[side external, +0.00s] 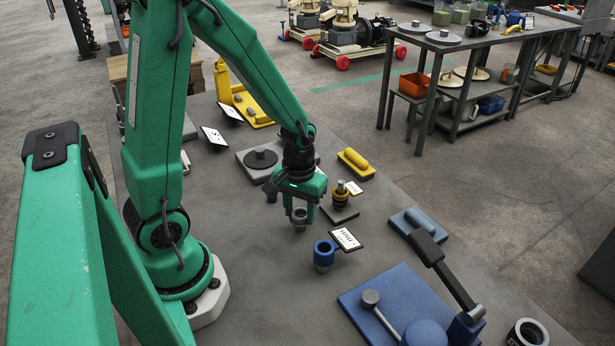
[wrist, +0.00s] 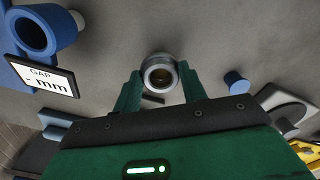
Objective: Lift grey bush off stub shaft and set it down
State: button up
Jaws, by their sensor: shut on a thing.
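My gripper (side external: 299,211) points down over the grey bench and is shut on the grey bush (side external: 299,217). In the wrist view the bush (wrist: 160,62) is a grey metal ring with a dark brassy bore, between the green fingers (wrist: 162,84). A brassy part (side external: 300,229) shows just below the bush in the side view. I cannot tell whether it is part of the bush or the shaft, or whether it touches the bench. A short upright post with yellow and dark bands (side external: 341,193) stands on a grey plate (side external: 340,213) just right of my gripper. I cannot identify the stub shaft with certainty.
A blue hollow cylinder (side external: 324,256) and a white card (side external: 346,239) stand close in front. A blue plate (side external: 360,308) with a lever lies front right. A yellow block (side external: 356,164) and a dark disc on a plate (side external: 261,158) are behind. Bare bench (side external: 255,262) lies front left.

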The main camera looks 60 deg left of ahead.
jog(key=o, duration=2)
jog(key=shift+r, duration=0.15)
notch_tip(320, 180, up, 9)
jog(key=shift+f, duration=0.2)
dwell(0.9)
jog(key=shift+r, duration=0.15)
jog(key=s+d+r+m+t, duration=0.2)
jog(key=s+r+m, duration=0.1)
jog(key=r, duration=0.3)
jog(key=s+d+r+m+t, duration=0.2)
jog(key=s+r+m+t, duration=0.1)
jog(key=r, duration=0.3)
jog(key=shift+s+d+m+t, duration=0.15)
jog(key=shift+d+m+t, duration=0.15)
jog(key=shift+d+m, duration=0.1)
